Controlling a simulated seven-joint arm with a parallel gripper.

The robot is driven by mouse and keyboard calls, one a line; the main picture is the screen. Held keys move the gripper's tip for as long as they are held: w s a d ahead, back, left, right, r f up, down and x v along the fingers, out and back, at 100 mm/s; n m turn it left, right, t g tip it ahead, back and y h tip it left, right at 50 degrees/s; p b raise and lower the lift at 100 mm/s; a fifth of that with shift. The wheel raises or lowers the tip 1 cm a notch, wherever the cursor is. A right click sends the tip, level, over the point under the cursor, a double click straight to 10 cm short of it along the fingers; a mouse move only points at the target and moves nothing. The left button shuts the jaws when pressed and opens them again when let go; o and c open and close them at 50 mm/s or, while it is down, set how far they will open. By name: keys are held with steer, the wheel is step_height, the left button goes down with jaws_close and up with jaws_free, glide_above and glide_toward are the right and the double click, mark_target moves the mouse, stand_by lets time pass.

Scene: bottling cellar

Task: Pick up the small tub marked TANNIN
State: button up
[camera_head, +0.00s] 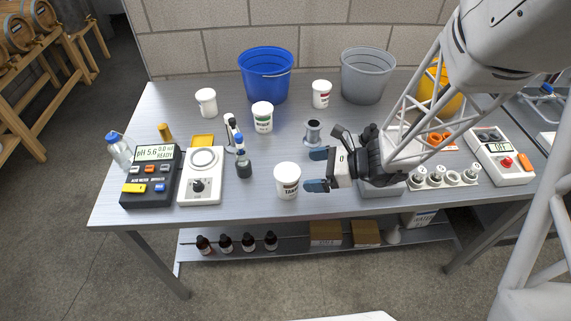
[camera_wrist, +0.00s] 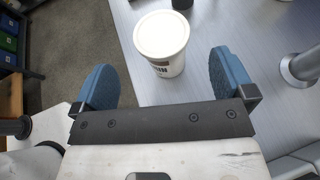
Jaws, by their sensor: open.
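A small white tub (camera_head: 287,181) with a black label that appears to start with TAN stands upright near the front edge of the steel table in the head view. In the wrist view the white tub (camera_wrist: 162,43) stands ahead of my gripper, its lid toward the camera and its label only partly visible. My gripper (camera_head: 317,169) is open and empty just to the right of the tub in the head view. In the wrist view the blue fingertips of my gripper (camera_wrist: 165,78) are spread wider than the tub, which lies slightly beyond them and apart from both.
Other white tubs stand behind: one green-marked (camera_head: 262,117), one red-marked (camera_head: 322,94), one at back left (camera_head: 206,102). A metal spool-like piece (camera_head: 312,133) stands behind my gripper. A dark bottle (camera_head: 243,164) and a white scale (camera_head: 201,176) are left. Blue (camera_head: 266,75) and grey (camera_head: 367,75) buckets stand behind.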

mark_target(289, 172)
steer(key=shift+a, duration=0.1)
steer(key=shift+x, duration=1.25)
steer(key=shift+a+f, duration=0.1)
steer(key=shift+a, duration=0.05)
steer(key=shift+x, duration=2.4)
steer(key=shift+c, duration=0.2)
steer(key=c, duration=1.1)
steer(key=shift+o, duration=0.2)
